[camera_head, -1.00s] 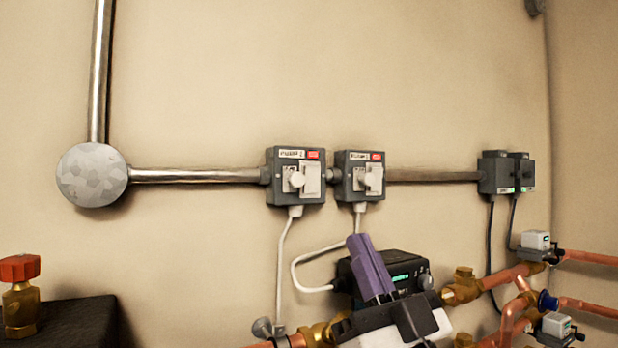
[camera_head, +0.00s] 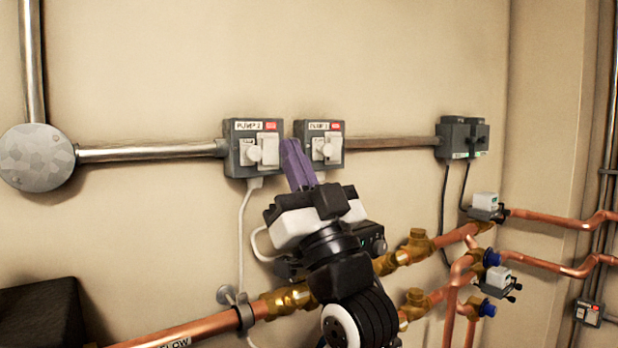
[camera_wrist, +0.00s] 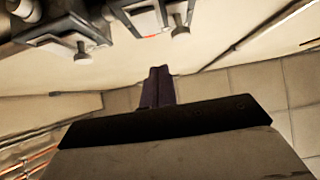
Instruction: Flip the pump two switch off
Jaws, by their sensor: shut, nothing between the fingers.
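Two grey switch boxes hang side by side on the wall, each with a white lever and a red tag. The left box (camera_head: 253,148) has a label that looks like PUMP 2, with its white knob (camera_head: 253,154) facing out. The right box (camera_head: 320,143) has a PUMP label whose number is too blurred to be sure of, and its own knob (camera_head: 325,149). My gripper (camera_head: 290,145) is shut and empty, its purple fingers pointing up in front of the gap between the boxes. In the wrist view, the fingers (camera_wrist: 159,76) are together, below both boxes, with no visible contact.
A metal conduit (camera_head: 150,152) runs along the wall to the boxes. Copper pipes (camera_head: 555,264) and brass valves (camera_head: 418,244) lie below and right. Two smaller dark boxes (camera_head: 462,138) sit further right. The wall above the boxes is clear.

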